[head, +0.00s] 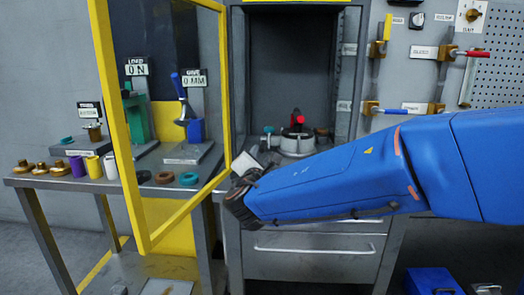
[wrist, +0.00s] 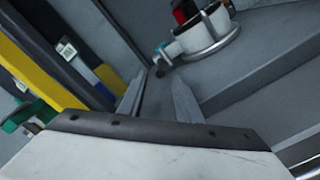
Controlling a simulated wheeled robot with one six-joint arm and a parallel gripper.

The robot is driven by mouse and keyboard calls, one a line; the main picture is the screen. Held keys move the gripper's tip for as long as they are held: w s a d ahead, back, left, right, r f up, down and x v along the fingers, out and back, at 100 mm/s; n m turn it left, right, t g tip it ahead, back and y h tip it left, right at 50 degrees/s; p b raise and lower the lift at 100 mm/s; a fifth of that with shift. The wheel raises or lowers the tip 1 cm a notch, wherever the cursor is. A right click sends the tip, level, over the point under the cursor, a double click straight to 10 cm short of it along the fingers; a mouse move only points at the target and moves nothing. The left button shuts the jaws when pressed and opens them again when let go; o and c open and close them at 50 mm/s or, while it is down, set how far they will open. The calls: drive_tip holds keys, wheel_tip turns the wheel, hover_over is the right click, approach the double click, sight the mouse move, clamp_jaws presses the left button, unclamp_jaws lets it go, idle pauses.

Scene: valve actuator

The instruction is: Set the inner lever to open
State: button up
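Several levers are on the wall right of the cabinet: a yellow-handled one (head: 387,27) pointing up, a red-handled one (head: 473,53) pointing right, and a blue-handled one (head: 391,110) lying level. I cannot tell which is the inner lever; small labels beside them are mostly unreadable. A round metal device with a red top (head: 299,132) stands inside the open cabinet; it also shows at the top of the wrist view (wrist: 203,38). My gripper (wrist: 158,95) is open and empty, its fingers apart, in front of the cabinet and left of the wall levers. In the head view its fingers are small and unclear.
The yellow-framed door (head: 107,120) stands open left of my gripper. A bench (head: 60,182) at the left holds cylinders, rings and a blue-handled lever (head: 180,90). Drawers (head: 315,258) are below the cabinet. A blue box (head: 433,281) is on the floor.

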sight(262, 151)
drive_tip(key=shift+w+d, duration=0.15)
drive_tip(key=shift+w, duration=3.05)
drive_tip(key=shift+c, duration=0.4)
clamp_jaws()
